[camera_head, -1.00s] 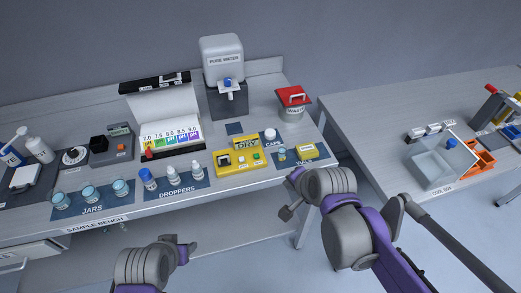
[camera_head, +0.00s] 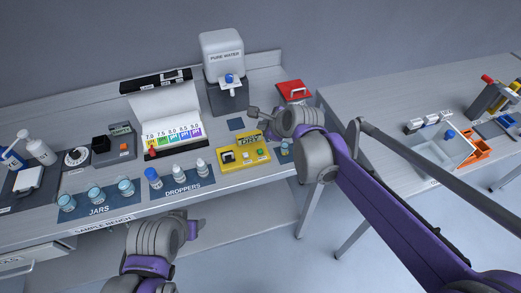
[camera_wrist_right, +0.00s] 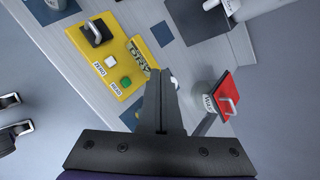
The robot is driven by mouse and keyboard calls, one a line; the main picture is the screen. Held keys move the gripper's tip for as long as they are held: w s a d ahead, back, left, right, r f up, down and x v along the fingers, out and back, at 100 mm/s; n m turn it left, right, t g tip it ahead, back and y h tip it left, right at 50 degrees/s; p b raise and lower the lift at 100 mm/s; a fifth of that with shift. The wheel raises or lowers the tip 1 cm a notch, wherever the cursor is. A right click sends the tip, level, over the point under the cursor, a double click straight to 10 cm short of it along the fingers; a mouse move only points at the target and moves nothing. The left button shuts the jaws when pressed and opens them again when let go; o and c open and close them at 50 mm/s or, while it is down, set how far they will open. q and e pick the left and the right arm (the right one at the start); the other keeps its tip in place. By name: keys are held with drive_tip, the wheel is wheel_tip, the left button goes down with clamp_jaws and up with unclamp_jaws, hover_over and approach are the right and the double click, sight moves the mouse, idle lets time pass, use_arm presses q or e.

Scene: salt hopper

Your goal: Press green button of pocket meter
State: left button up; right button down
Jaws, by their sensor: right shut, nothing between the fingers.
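The yellow pocket meter (camera_head: 241,160) lies on the sample bench, with a black square part at its left end. Its green button (camera_head: 260,152) is at the right end, beside a white button. In the right wrist view the green button (camera_wrist_right: 125,82) sits below the white button (camera_wrist_right: 112,61) on the yellow body. My right gripper (camera_head: 253,112) is above the bench behind the meter's right end, apart from it. Its fingers (camera_wrist_right: 158,78) are shut and empty, to the right of the green button. My left gripper (camera_head: 192,226) is in front of the bench; its jaws are unclear.
A pure water tank (camera_head: 223,55) and a red-lidded waste bin (camera_head: 294,91) stand behind. Droppers (camera_head: 153,177) and jars (camera_head: 67,202) line the front edge left of the meter.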

drive_tip(key=shift+f, duration=0.1)
drive_tip(key=b, duration=0.4)
hover_over(260, 152)
drive_tip(key=f, duration=0.7)
drive_tip(key=shift+s+d+f, duration=0.25)
drive_tip(key=shift+d+f, duration=0.15)
use_arm(q)
wheel_tip(260, 152, down, 6)
drive_tip(key=s, duration=0.2)
drive_tip(key=shift+s+f+b, duration=0.25)
drive_tip(key=shift+s+b, duration=0.05)
drive_tip(key=shift+b, duration=0.05)
use_arm(e)
drive_tip(key=shift+f, duration=0.45)
drive_tip(key=shift+w, duration=0.1)
use_arm(q)
drive_tip(key=shift+s+f+g, duration=0.1)
drive_tip(key=shift+f+g, duration=0.2)
drive_tip(key=shift+f, duration=0.1)
use_arm(e)
drive_tip(key=shift+f, duration=0.4)
